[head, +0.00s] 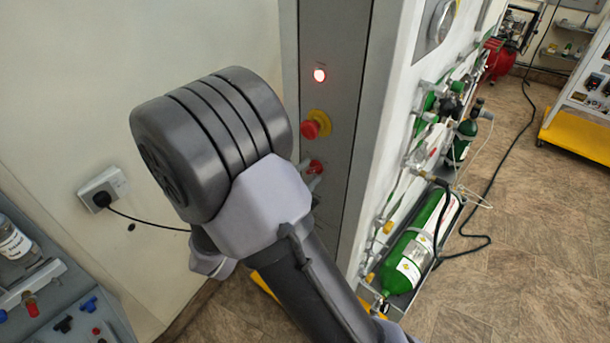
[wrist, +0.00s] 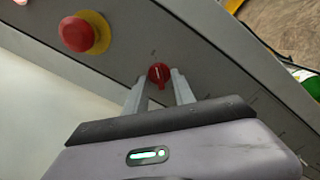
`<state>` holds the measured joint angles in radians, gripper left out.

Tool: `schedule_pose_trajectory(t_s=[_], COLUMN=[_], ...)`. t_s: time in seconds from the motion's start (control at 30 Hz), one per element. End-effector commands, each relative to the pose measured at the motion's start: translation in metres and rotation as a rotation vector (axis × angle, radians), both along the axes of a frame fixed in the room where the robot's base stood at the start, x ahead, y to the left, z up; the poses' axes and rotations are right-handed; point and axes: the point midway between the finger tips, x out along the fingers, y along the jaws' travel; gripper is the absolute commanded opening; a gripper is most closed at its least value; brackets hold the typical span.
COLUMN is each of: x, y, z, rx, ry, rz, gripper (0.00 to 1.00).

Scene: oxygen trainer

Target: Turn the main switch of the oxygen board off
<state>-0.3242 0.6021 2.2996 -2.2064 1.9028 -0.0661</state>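The main switch (head: 316,167) is a small red rotary knob on the grey end panel (head: 333,110) of the oxygen board. In the wrist view the knob (wrist: 159,74) has a pale line on its face and its handle points down the picture. My gripper (wrist: 159,86) is open, with one finger on each side of the knob. I cannot tell whether the fingers touch it. In the head view my gripper (head: 308,175) is mostly hidden behind my wrist. The red lamp (head: 320,75) high on the panel is lit.
A red emergency stop button on a yellow collar (head: 314,126) sits just above the switch, close to my gripper; it shows in the wrist view (wrist: 80,33) too. Green oxygen cylinders (head: 423,237) and hoses are on the board's right side. A wall socket with a cable (head: 103,188) is at left.

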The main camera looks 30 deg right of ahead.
Motion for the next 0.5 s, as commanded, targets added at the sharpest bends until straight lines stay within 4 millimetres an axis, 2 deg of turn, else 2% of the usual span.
schedule_pose_trajectory(t_s=[0.07, 0.23, 0.5], x=[0.0000, -0.0001, -0.0001], y=[0.0002, 0.0003, 0.0004], z=[0.0001, 0.0000, 0.0004], rx=[0.000, 0.000, -0.001], ry=[0.000, 0.000, 0.003], rz=[0.000, 0.000, 0.000], gripper=[0.31, 0.00, 0.00])
